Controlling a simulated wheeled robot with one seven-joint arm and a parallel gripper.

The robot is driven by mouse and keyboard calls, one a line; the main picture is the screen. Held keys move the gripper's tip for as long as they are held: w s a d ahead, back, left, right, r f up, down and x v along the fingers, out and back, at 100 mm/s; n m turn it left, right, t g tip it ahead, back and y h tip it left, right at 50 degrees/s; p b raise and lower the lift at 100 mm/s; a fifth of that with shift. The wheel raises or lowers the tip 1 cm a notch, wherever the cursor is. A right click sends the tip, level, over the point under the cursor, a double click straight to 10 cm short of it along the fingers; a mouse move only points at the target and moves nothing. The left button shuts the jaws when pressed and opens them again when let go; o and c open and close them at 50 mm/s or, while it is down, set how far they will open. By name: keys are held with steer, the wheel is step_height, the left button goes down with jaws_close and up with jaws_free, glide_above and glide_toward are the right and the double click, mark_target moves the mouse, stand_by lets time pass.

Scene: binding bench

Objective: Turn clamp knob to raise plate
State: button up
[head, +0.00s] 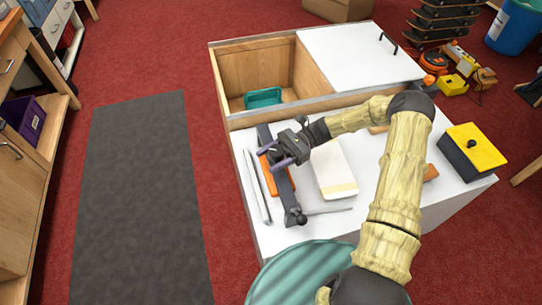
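A dark clamp bar (284,183) lies lengthwise on the white bench top, with an orange piece (268,180) along its left side. A black knob-like end (295,217) is at its near end. I cannot tell for sure which part is the clamp knob, and no separate plate can be made out. My gripper (274,157) is over the far half of the bar, with two purple fingers pointing left. The fingers are apart and nothing shows between them. The gripper hides part of the bar. The knob-like end is nearer the camera, apart from the fingers.
A white book-like block (334,170) lies right of the bar. A thin tool (328,210) and pale strips (257,187) lie nearby. A yellow-topped black box (472,150) sits at right. Behind, an open wooden bin holds a teal tray (263,98). A teal ribbed round thing (310,272) is in front.

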steer(key=shift+o, duration=0.9)
steer(key=shift+w, duration=0.1)
steer(key=shift+r, duration=0.1)
steer(key=shift+w, duration=0.1)
steer(key=b+v, duration=0.1)
steer(key=v, duration=1.6)
steer(key=shift+b, duration=0.35)
steer(key=shift+d, duration=0.15)
